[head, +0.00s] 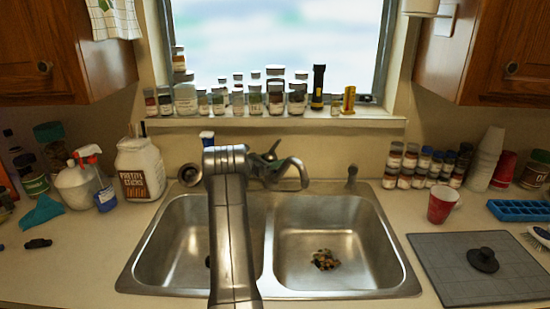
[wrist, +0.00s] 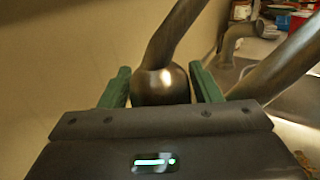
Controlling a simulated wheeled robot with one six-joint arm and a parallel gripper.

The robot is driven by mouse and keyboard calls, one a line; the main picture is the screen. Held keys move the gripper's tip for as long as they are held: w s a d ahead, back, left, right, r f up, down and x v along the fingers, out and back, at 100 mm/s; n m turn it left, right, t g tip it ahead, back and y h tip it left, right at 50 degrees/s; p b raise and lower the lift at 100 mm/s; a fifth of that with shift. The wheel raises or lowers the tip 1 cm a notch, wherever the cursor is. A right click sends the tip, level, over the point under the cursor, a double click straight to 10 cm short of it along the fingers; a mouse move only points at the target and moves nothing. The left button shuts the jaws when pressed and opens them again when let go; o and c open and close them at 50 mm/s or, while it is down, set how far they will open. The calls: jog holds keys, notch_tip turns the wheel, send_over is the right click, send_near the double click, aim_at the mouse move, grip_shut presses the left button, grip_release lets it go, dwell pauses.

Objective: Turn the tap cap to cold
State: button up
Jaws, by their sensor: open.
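The metal tap shows in the head view, its curved spout (head: 294,168) at the back of the sink, partly hidden behind my arm. In the wrist view, the rounded tap cap (wrist: 160,86) sits between the two green fingers of my gripper (wrist: 161,88), with its lever (wrist: 178,35) rising up and to the right. The fingers stand apart on either side of the cap. I cannot tell whether either finger touches it. The spout (wrist: 285,65) runs diagonally at the right of the wrist view.
The double-bowl sink (head: 325,245) lies below, with scraps (head: 325,260) in the right bowl. Jars line the windowsill (head: 290,123) close behind the tap. Spray bottles and a white jug (head: 140,170) stand left. A red cup (head: 442,204) and spice jars stand right.

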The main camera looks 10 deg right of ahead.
jog(key=shift+w+d, duration=0.1)
jog(key=shift+d, duration=0.1)
jog(key=c, duration=0.7)
jog(key=shift+f+t+b, duration=0.1)
jog(key=shift+t+b, duration=0.2)
jog(key=shift+b, duration=0.4)
jog(key=shift+w+n+t+y+b, duration=0.1)
jog(key=shift+n+t+y+b, duration=0.3)
jog(key=shift+n+t+b, duration=0.35)
jog(key=o, duration=0.7)
